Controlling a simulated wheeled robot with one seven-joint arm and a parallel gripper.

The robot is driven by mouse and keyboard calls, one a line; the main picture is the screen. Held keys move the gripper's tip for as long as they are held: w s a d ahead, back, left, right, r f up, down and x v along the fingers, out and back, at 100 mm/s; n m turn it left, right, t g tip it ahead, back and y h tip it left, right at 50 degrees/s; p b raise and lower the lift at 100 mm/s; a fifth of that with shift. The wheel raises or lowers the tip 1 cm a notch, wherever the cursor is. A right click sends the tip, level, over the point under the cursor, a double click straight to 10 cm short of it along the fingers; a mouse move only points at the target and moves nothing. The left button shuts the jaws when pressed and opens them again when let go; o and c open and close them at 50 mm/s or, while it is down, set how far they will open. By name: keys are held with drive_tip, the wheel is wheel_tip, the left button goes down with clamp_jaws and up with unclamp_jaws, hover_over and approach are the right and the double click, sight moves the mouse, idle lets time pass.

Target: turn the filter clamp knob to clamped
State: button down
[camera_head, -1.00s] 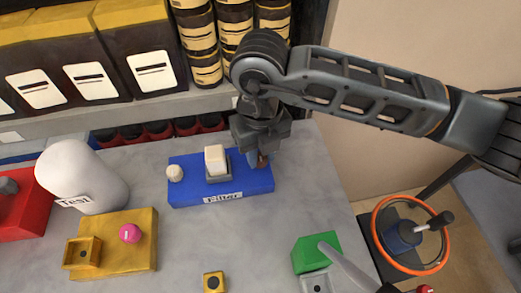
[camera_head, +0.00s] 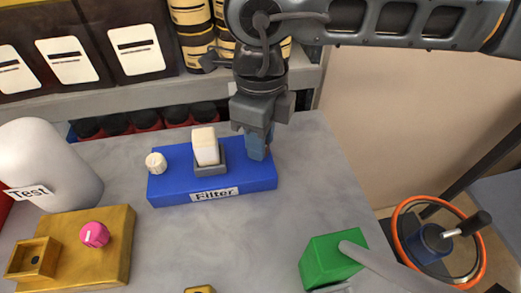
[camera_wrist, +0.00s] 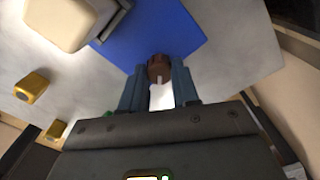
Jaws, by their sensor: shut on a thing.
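The blue block labelled Filter (camera_head: 190,191) lies on the grey table, with a white cube in a grey holder (camera_head: 206,147) at its middle and a white round knob (camera_head: 156,163) at its left end. My gripper (camera_head: 258,147) points down at the block's right end. In the wrist view my gripper (camera_wrist: 159,80) has its two fingers on either side of a brown knob (camera_wrist: 159,64) with a pale mark, shut on it. The fingers mostly hide this knob in the head view.
A yellow block (camera_head: 112,262) with a pink knob (camera_head: 95,234) and a white tank labelled Test (camera_head: 60,170) stand at left. A green block (camera_head: 328,262) with a grey lever is at front right. An orange-rimmed wheel (camera_head: 400,236) is beyond the table's right edge. Boxes and cans stand behind.

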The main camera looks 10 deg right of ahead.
drive_tip(key=n+b, duration=0.4)
drive_tip(key=b, duration=0.1)
drive_tip(key=shift+f+n, duration=0.25)
drive_tip(key=shift+n, duration=0.05)
drive_tip(key=shift+r+n+b, duration=0.2)
drive_tip(key=shift+n+b, duration=1.7)
drive_tip(key=shift+n, duration=0.4)
drive_tip(key=shift+r, duration=0.1)
drive_tip(key=c, duration=0.8)
unclamp_jaws()
drive_tip(key=shift+r, duration=3.85)
